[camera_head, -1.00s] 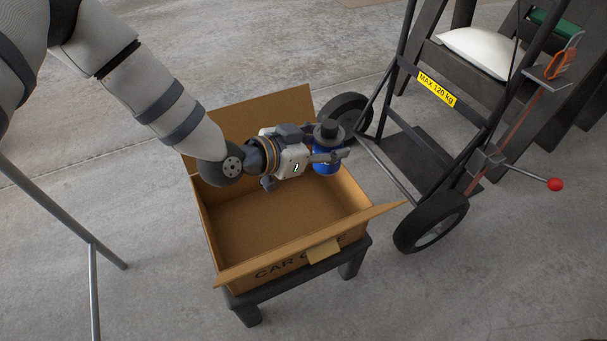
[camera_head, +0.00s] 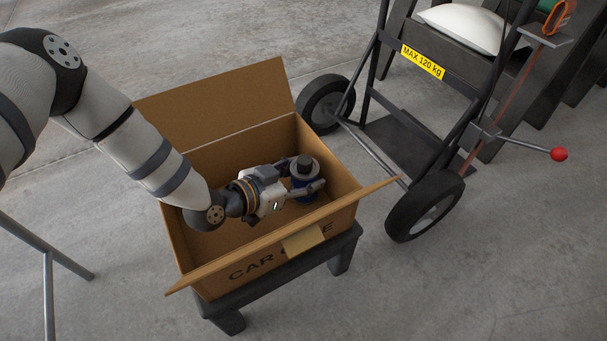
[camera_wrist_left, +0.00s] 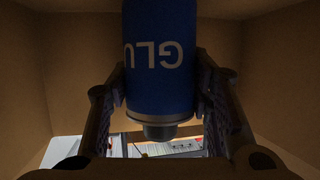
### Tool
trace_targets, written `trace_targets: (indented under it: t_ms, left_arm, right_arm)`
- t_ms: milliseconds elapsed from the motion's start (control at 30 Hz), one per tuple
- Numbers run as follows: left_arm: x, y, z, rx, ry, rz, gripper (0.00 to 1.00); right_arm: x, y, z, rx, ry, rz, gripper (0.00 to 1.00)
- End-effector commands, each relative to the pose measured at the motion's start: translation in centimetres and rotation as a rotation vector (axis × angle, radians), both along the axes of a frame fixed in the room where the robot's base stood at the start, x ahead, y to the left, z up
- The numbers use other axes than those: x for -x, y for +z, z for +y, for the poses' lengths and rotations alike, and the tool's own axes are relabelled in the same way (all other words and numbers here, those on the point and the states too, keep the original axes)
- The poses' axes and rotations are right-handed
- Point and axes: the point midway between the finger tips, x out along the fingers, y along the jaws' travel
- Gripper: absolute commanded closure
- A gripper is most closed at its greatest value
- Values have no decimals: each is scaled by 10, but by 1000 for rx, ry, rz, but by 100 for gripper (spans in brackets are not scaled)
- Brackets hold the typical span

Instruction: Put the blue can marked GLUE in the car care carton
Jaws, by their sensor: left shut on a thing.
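The blue can (camera_head: 300,190) has a dark cap and stands upright inside the open car care carton (camera_head: 250,268), toward its right rear corner. In the left wrist view the can (camera_wrist_left: 160,55) shows the letters "GLU", upside down. My left gripper (camera_head: 308,186) is down inside the carton and shut on the can, with one finger on each side. The can's bottom is hidden, so I cannot tell whether it touches the carton floor. My right gripper is not in view.
The carton sits on a dark low stand (camera_head: 338,262), its flaps folded outward. A hand truck (camera_head: 425,205) with black wheels stands close on the right. A white sack (camera_head: 462,28) lies behind it. A metal leg (camera_head: 47,290) stands at left. Concrete floor is clear in front.

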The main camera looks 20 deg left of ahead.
Motion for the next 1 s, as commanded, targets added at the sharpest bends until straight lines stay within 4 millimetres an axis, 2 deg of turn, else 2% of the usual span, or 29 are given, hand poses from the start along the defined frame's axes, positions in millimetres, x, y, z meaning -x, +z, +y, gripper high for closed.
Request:
trace_targets:
  t_ms: [33,100,133,467,567,800,1000]
  left_arm:
    - [0,-2,0,0,0,1,52]
    - [0,-1,0,0,0,1,36]
    - [0,-1,0,0,0,1,34]
    - [0,5,0,1,1,-1,34]
    - [16,14,8,0,0,0,34]
    - [70,41,36,0,2,-2,34]
    - [96,50,48,0,0,-1,34]
  right_arm:
    - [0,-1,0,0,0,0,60]
    - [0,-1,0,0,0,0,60]
    - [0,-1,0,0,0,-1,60]
    - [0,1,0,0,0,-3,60]
    - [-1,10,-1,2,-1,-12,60]
    - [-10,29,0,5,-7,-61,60]
    - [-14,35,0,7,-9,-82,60]
